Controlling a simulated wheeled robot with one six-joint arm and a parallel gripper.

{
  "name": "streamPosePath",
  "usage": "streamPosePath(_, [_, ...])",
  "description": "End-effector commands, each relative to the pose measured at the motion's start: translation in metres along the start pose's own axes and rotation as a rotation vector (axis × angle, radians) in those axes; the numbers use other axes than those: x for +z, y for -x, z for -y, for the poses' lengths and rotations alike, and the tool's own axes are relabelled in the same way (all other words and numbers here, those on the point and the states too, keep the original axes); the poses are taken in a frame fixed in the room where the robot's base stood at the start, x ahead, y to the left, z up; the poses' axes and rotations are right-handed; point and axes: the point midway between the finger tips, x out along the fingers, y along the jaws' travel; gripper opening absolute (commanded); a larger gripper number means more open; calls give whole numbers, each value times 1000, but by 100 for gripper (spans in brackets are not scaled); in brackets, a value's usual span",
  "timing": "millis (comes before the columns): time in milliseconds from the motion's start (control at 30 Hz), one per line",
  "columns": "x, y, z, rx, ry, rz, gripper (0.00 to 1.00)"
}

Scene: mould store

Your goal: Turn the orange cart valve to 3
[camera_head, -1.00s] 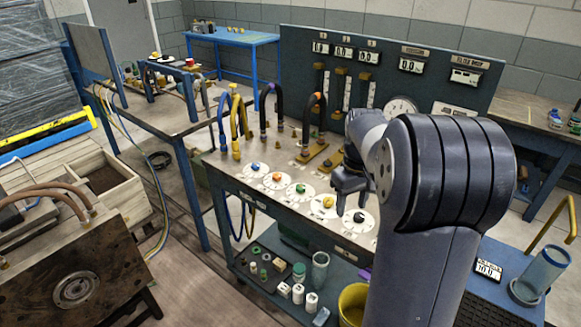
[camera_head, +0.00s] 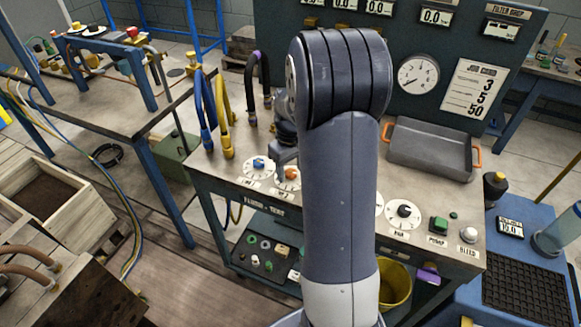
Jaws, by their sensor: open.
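The orange cart valve (camera_head: 292,173) is a small knob on a white round dial on the cart's top, just left of my arm. Its dial is partly covered by my arm and gripper, and its numbers are too small to read. My gripper (camera_head: 282,157) is dark, open and mostly hidden behind my own arm. Its visible part is just above and behind the orange knob; I cannot tell whether it touches it. The blue valve (camera_head: 259,163) is directly left of the orange one.
Blue and yellow hoses (camera_head: 222,115) stand upright behind the blue valve. A black-knobbed dial (camera_head: 403,211), a green button (camera_head: 438,224) and a grey tray with orange handles (camera_head: 430,151) are right of my arm. A yellow bucket (camera_head: 397,285) is below.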

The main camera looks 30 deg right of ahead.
Motion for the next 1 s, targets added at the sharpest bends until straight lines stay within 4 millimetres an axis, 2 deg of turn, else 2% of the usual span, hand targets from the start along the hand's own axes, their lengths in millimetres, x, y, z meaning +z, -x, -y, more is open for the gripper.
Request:
streamPosePath(133, [0,0,0,0,0,0,51])
streamPosePath(667, [0,0,0,0,0,0,7])
streamPosePath(1000, [0,1,0,0,-50,0,7])
